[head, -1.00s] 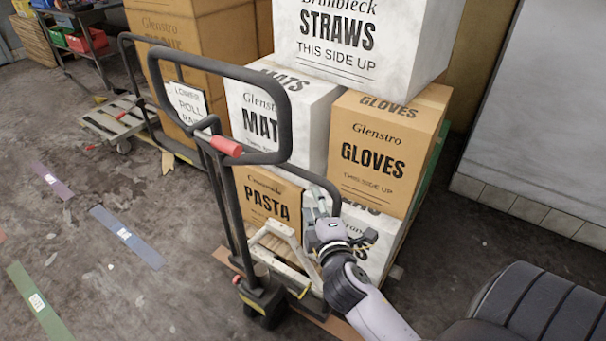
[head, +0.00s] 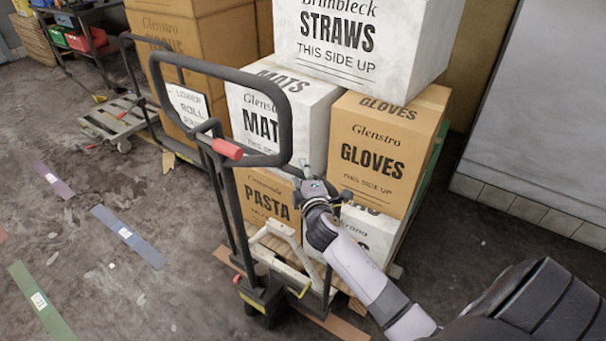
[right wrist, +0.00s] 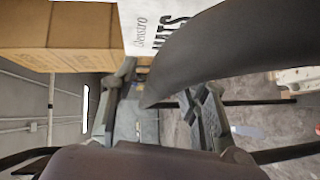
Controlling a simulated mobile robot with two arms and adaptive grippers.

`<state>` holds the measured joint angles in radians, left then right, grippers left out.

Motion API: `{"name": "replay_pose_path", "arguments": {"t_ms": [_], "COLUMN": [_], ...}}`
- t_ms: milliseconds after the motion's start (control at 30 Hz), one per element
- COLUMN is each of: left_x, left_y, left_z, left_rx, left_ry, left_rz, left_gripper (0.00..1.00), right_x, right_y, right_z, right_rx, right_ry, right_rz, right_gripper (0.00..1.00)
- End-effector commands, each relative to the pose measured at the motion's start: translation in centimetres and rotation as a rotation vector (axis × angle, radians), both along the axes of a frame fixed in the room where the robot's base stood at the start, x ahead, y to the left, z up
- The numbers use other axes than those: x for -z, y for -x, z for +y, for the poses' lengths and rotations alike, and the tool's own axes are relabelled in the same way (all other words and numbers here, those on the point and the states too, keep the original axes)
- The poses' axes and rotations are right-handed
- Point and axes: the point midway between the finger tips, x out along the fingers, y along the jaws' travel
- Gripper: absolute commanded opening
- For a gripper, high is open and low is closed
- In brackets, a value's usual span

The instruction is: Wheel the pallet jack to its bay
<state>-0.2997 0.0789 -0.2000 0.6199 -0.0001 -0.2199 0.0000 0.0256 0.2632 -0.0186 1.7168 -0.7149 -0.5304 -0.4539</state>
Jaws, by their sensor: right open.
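The pallet jack stands upright in the head view, with a black looped handle (head: 285,115) and a red grip (head: 227,149). Its dark base (head: 262,297) is at the front of a load of stacked cartons. My right gripper (head: 316,186) is open, just right of and below the handle loop, in front of the cartons. In the right wrist view a thick dark curved bar (right wrist: 235,50), apparently the handle, crosses close to the open fingers (right wrist: 165,115). I cannot tell whether they touch it. My left gripper is not in view.
Cartons marked STRAWS (head: 360,40), GLOVES (head: 380,150) and PASTA (head: 268,200) are stacked behind the jack. Purple (head: 53,181), blue (head: 127,236) and green (head: 42,303) floor strips lie left on open floor. Another low cart (head: 115,118) stands back left. A pale wall (head: 540,110) is at right.

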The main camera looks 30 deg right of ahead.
Motion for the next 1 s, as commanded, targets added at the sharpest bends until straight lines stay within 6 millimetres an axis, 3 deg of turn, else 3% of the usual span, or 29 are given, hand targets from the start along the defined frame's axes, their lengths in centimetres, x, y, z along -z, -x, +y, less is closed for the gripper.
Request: {"name": "replay_pose_path", "arguments": {"t_ms": [100,700,1000], "left_x": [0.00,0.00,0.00], "left_y": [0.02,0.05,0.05], "left_z": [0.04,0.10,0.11], "left_rx": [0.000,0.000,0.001], "left_ry": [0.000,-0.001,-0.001], "left_rz": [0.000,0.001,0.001], "left_gripper": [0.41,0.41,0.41], "right_x": [0.00,0.04,0.06], "right_y": [0.02,0.06,0.06], "right_z": [0.00,0.01,0.01], "right_rx": [0.000,0.001,0.001], "right_ry": [0.000,0.000,0.000], "right_rz": [0.000,0.001,0.001], "right_gripper": [0.40,0.00,0.00]}}
